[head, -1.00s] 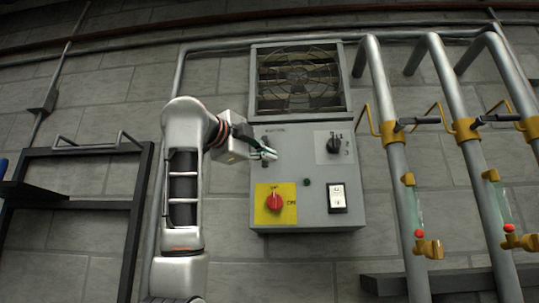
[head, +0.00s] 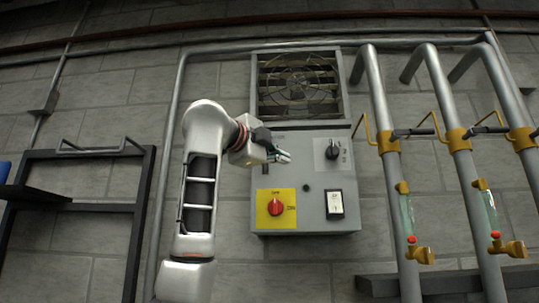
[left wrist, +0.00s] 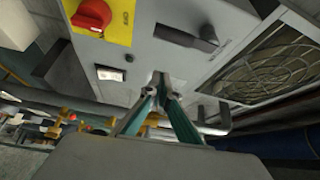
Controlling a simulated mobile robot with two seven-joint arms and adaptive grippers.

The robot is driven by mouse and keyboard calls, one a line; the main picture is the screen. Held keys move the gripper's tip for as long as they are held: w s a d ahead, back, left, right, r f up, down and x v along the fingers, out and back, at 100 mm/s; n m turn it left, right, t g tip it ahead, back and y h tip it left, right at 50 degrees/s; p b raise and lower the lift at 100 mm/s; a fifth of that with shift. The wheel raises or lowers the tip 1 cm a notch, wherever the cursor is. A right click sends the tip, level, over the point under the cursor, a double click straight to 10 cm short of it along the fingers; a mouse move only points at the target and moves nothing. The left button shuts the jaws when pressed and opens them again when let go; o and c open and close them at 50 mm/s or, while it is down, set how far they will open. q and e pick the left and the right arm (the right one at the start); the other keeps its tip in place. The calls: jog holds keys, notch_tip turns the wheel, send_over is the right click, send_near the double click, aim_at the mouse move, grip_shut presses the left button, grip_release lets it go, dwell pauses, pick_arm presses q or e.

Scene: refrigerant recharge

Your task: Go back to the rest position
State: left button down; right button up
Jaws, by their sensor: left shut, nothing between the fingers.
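My left gripper (head: 283,157) is shut and empty in the head view, in front of the upper left part of the grey control box (head: 328,190). In the left wrist view its green fingers (left wrist: 158,80) meet at the tips, apart from the things behind them. The box carries a red knob (head: 276,207) on a yellow plate, a black selector knob (head: 332,152) and a white rocker switch (head: 335,204). The red knob also shows in the left wrist view (left wrist: 92,14). My right gripper is not in view.
A fan grille (head: 299,84) sits above the box. Several grey pipes (head: 395,185) with yellow valves and sight glasses stand to the right. A dark metal rack (head: 82,153) stands at the left, and a low dark beam (head: 450,284) runs at the lower right.

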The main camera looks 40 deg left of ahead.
pick_arm(q)
jog(key=s+b, duration=0.2)
jog(key=s, duration=0.6)
jog(key=shift+a+f+b, duration=0.2)
jog(key=shift+a+b, duration=0.05)
jog(key=shift+b, duration=0.15)
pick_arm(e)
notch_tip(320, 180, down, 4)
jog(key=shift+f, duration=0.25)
pick_arm(q)
jog(key=shift+s, duration=0.1)
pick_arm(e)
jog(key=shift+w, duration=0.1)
pick_arm(q)
jog(key=shift+s, duration=0.1)
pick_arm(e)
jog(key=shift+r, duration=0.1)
